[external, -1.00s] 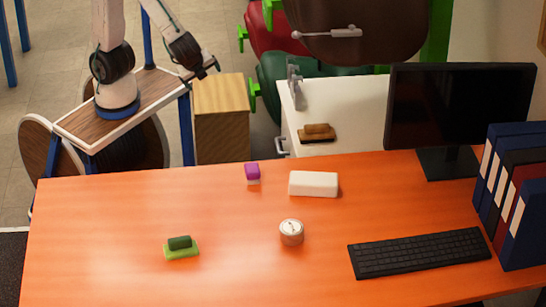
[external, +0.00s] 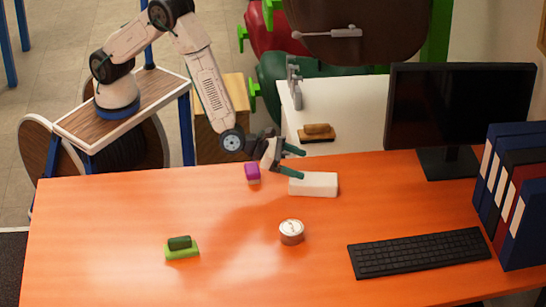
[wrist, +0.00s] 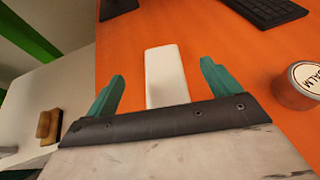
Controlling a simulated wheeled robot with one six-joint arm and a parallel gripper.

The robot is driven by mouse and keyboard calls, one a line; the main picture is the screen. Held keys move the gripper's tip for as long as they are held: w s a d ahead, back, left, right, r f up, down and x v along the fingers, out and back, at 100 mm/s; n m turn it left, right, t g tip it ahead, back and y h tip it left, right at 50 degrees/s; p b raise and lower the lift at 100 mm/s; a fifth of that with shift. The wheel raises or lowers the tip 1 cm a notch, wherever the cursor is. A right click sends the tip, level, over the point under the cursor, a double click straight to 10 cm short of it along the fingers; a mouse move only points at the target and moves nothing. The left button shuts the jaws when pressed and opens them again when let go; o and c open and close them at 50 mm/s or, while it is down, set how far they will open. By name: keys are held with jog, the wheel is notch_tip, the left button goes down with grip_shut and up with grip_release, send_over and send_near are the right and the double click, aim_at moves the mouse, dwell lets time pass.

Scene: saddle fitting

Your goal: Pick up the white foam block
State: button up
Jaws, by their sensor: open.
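The white foam block (external: 316,185) lies flat on the orange desk near its far edge. My gripper (external: 303,164) is above the desk, just left of and over the block's left end, with its green fingers spread apart. In the wrist view the block (wrist: 166,74) lies ahead, in line with the gap between the fingers of my open gripper (wrist: 160,82). The block's near end is hidden behind the gripper's dark crossbar. Nothing is held, and I cannot tell how high the fingers are above the block.
A round tin (external: 291,232) stands in front. A green sponge-like item (external: 181,248), keyboard (external: 420,253), monitor (external: 460,106) and binders (external: 515,190) are also there. The desk's front left is mostly clear.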

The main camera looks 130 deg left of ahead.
aim_at(295, 179)
notch_tip(295, 179, down, 4)
jog(key=shift+r, duration=0.1)
notch_tip(295, 179, down, 3)
jog(key=shift+s+r, duration=0.1)
jog(key=shift+x, duration=1.1)
jog(key=shift+w+a+f, duration=0.2)
jog(key=shift+w+f, duration=0.1)
jog(key=shift+w, duration=0.1)
jog(key=c, duration=1.1)
